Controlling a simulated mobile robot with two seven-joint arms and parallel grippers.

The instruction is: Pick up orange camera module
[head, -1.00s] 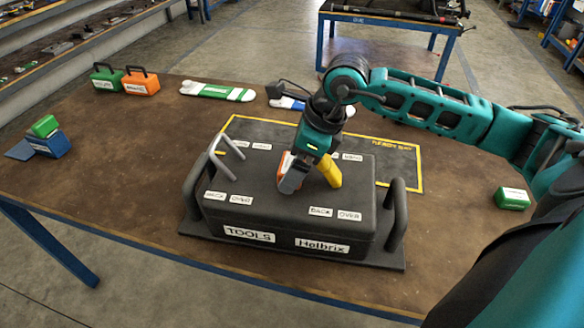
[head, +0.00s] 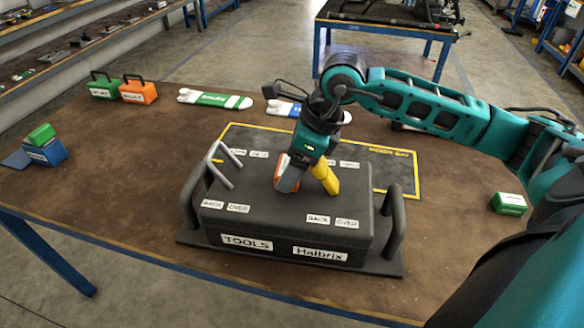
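An orange case with a dark handle (head: 138,92) stands at the far left of the table; its label is too small to read. A small orange and white piece (head: 280,164) shows beside the grey finger of my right gripper (head: 305,187), mostly hidden by it. I cannot tell which of these is the camera module. My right gripper points down at the lid of the dark tool box (head: 260,226). Its grey finger and a yellow finger-like part stand apart, with box lid showing between them. My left gripper is not in view.
A green case (head: 104,86) stands beside the orange one. A green-and-white piece (head: 214,98) lies behind the tool box, on the open table. Grey handles (head: 392,222) rise at the box's ends. A blue and green block (head: 44,148) is at left, a green box (head: 510,203) at right.

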